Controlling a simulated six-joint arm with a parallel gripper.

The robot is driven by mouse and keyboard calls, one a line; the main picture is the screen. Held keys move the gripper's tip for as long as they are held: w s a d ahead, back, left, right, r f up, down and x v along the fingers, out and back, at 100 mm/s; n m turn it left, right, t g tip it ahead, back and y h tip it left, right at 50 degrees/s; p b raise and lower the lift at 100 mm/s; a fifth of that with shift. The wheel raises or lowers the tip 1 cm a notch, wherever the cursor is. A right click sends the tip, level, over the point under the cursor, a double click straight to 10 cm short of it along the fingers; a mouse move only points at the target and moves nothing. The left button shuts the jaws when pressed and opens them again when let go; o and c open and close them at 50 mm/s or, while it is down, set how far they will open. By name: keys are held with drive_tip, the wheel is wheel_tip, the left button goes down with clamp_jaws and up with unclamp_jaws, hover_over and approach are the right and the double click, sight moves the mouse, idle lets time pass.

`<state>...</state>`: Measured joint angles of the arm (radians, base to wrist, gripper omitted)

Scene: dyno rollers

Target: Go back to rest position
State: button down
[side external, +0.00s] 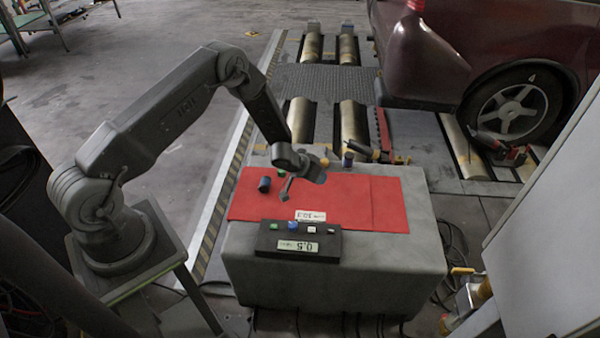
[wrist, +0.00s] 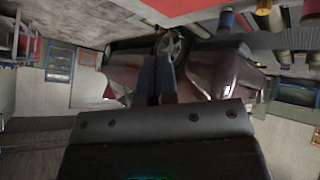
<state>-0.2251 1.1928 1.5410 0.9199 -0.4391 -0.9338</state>
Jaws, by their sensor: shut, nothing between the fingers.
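My gripper (side external: 285,191) hangs at the end of my arm above the left part of the red mat (side external: 345,203). It is shut and holds nothing. In the wrist view, the two fingers of my gripper (wrist: 160,78) are together and point out toward the room, with the dark red car (wrist: 215,70) beyond them. A dark blue cylinder (side external: 264,184) stands on the mat just left of my gripper. A small green object (side external: 280,172) is behind my gripper.
A dark box with a display reading (side external: 298,246) and small blocks on it lies at the mat's front edge. A blue-topped cylinder (side external: 347,159) and a dark tool (side external: 370,151) are at the back edge. The mat's right part is clear. Rollers (side external: 354,126) and the car are behind.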

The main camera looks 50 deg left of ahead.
drive_tip(key=s+r+y, duration=0.2)
drive_tip(key=s+r, duration=0.1)
drive_tip(key=r, duration=1.2)
drive_tip(key=s+r+y, duration=0.2)
drive_tip(key=r+y, duration=0.1)
drive_tip(key=r, duration=1.1)
drive_tip(key=s+d+r+g, duration=0.1)
drive_tip(key=s+d+r, duration=0.2)
drive_tip(key=s+r, duration=0.75)
drive_tip(key=s+d+m+h, duration=0.1)
drive_tip(key=s+d, duration=0.1)
drive_tip(key=s, duration=0.6)
drive_tip(key=s+d+g+h, duration=0.1)
drive_tip(key=s+d, duration=0.2)
drive_tip(key=s, duration=0.6)
drive_tip(key=shift+s+r+m+g, duration=0.3)
drive_tip(key=shift+r+m, duration=0.1)
